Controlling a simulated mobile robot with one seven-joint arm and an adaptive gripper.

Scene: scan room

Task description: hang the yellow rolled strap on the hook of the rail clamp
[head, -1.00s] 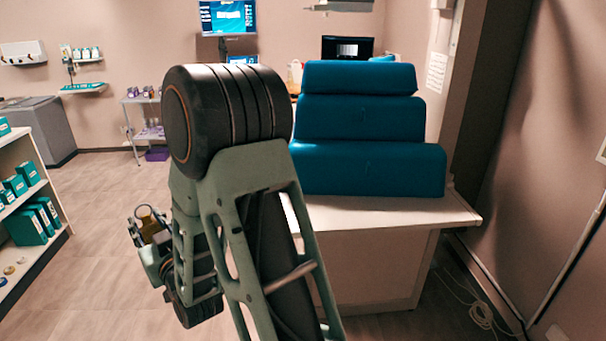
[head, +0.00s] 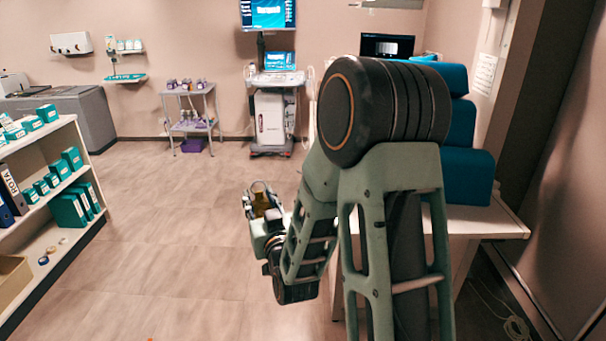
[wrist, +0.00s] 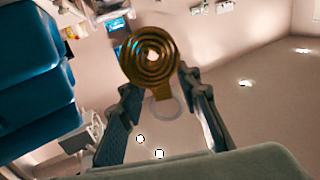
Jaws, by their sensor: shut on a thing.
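The yellow rolled strap (wrist: 148,57) shows in the wrist view as a dark yellow spiral roll with a short tail and a pale ring (wrist: 167,108) below it. My gripper (wrist: 160,84) is shut on it, with one finger on each side. In the head view my gripper (head: 260,203) is in the air left of my arm, with the strap (head: 261,201) small and brownish in it. I cannot make out the rail clamp or its hook in either view.
A white shelf (head: 50,142) with teal boxes stands at the left. A scanner cart (head: 272,118) and a small trolley (head: 190,118) stand at the back. A white table (head: 508,223) with teal cushions is at the right, partly behind my arm. The middle floor is clear.

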